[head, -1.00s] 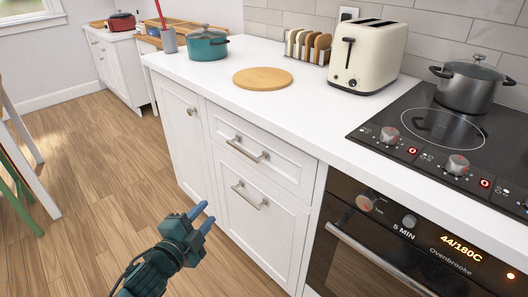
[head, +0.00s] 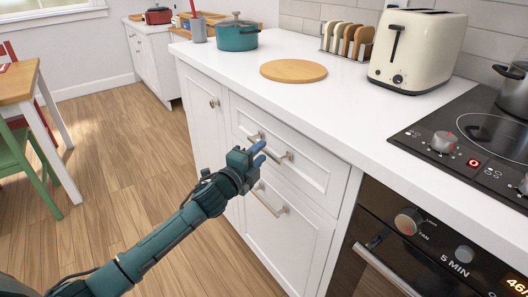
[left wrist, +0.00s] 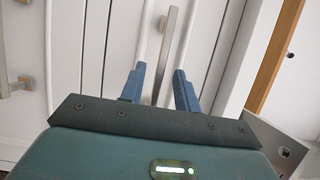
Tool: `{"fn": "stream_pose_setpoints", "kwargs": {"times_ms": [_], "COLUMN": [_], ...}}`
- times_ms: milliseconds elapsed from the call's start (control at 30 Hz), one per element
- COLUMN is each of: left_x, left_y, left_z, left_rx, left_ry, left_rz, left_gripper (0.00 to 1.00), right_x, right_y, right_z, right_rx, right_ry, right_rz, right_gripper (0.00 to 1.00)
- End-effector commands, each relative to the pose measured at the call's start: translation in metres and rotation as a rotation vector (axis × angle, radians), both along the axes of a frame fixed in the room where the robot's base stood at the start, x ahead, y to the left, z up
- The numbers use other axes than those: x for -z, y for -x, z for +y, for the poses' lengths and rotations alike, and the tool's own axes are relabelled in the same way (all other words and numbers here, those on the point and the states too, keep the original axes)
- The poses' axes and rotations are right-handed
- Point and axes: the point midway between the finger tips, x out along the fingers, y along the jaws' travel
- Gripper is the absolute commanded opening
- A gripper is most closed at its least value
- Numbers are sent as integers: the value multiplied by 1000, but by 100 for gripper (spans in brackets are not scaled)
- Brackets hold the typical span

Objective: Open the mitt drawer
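The white base cabinet has an upper drawer (head: 315,170) and a lower drawer (head: 290,240), each with a metal bar handle. Both drawers look shut; no label shows which is the mitt drawer. My left gripper (head: 259,154) is at the upper drawer's handle (head: 284,155), its blue fingers covering part of it. In the left wrist view, the fingers (left wrist: 159,85) are apart, with a bar handle (left wrist: 167,50) running into the space between them. I cannot tell whether they touch it. Another handle (left wrist: 12,86) shows at the left there. My right gripper is out of view.
The countertop (head: 300,105) holds a round wooden board (head: 293,71), a teal pot (head: 237,37), a toaster (head: 415,50) and a toast rack (head: 350,40). The oven (head: 420,235) stands right of the drawers. A table and green chair (head: 35,165) stand left; floor between is clear.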

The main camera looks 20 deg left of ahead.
Motion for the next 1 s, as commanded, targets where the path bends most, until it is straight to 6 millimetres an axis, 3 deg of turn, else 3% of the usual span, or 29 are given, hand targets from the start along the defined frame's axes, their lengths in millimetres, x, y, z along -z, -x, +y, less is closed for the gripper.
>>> {"fn": "stream_pose_setpoints", "kwargs": {"times_ms": [200, 567, 933, 1000], "left_x": [0, 0, 0, 0], "left_y": [-23, -27, -27, -27], "left_z": [-7, -8, -8, -8], "left_rx": [1, 1, 0, 0], "left_ry": [1, 0, 0, 0], "left_rz": [-2, 0, 0, 0], "left_gripper": [32, 32, 2, 0], "right_x": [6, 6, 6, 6], "right_y": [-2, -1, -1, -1], "right_z": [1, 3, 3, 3], "right_rx": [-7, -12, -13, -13], "right_ry": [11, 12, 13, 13], "right_rz": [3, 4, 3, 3], "right_gripper": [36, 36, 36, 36]}}
